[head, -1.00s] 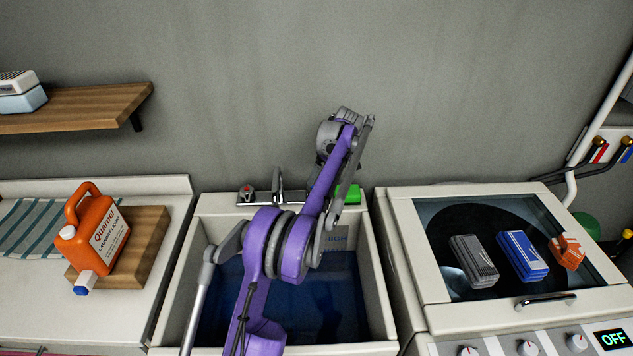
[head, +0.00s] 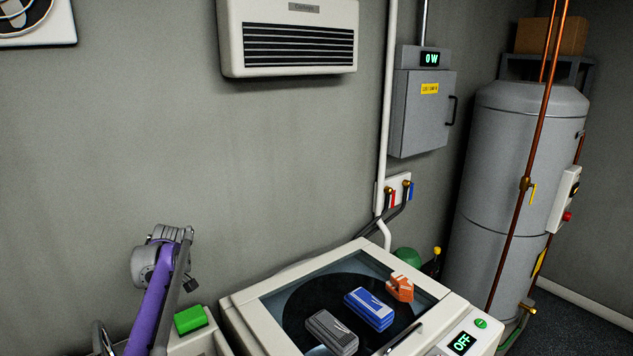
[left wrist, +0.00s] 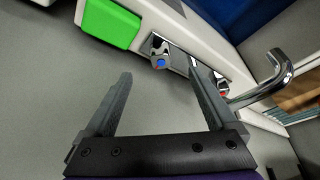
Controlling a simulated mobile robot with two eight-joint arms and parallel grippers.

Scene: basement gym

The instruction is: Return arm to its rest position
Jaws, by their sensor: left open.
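My left arm, purple and grey, stands raised at the lower left of the head view, with its grey wrist end (head: 160,255) in front of the wall. In the left wrist view my left gripper (left wrist: 165,80) is open, its two dark fingers apart with nothing between them. Past the fingers are the sink's chrome faucet (left wrist: 270,80) and a blue-marked tap knob (left wrist: 159,55). The green block (left wrist: 112,24) sits on the sink's rim; it also shows in the head view (head: 190,319), right of my arm. My right gripper is not in view.
A washer (head: 245,308) with a glass top stands right of the sink. On it lie a grey brush (head: 331,332), a blue brush (head: 369,309) and an orange item (head: 400,288). A heater (head: 290,40), grey box (head: 422,110) and tank (head: 515,180) stand beyond.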

